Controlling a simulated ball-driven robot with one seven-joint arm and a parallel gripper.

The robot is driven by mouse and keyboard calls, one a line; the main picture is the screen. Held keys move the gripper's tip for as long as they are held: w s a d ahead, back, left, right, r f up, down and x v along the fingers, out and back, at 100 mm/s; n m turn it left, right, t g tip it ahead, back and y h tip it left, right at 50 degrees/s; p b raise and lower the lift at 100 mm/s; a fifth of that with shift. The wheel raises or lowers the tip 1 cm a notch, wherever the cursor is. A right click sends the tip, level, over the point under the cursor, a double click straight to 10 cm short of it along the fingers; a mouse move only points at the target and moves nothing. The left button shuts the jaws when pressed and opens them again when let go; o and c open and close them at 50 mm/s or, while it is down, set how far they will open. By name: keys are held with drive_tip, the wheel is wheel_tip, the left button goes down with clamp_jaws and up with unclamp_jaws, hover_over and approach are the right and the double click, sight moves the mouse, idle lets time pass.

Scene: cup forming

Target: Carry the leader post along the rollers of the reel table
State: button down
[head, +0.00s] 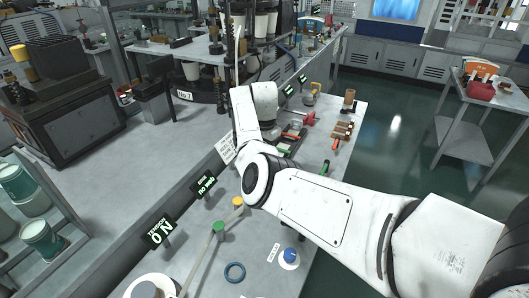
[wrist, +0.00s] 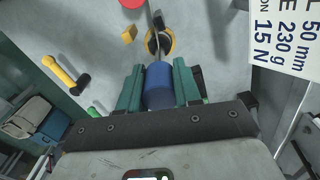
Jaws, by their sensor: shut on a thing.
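In the wrist view, my gripper (wrist: 158,88) has its two teal fingers closed on the sides of a blue cylinder (wrist: 158,78), which appears to be the leader post. A thin grey rod or strip shows just beyond it, by a yellow ring (wrist: 161,52) with a dark centre. In the head view, the reel table (head: 262,228) carries a green roller (head: 218,228) and a yellow roller (head: 238,201). A pale strip or bar runs from the lower left to the green one and on toward the yellow one. My arm hides part of the table, and I cannot make out the gripper there.
A display (head: 159,229) reads tension 0 N and another (head: 204,185) reads no web. A blue ring (head: 234,272) and a blue knob on a white disc (head: 290,256) are at the front. Hand tools (head: 343,130) lie farther back. A white sign (wrist: 286,38) shows in the wrist view.

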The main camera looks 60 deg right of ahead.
drive_tip(key=shift+f+b, duration=0.55)
drive_tip(key=shift+f, duration=0.3)
idle(0.5)
drive_tip(key=shift+c, duration=1.1)
unclamp_jaws()
drive_tip(key=shift+r+p, duration=3.4)
drive_tip(key=shift+r, duration=0.6)
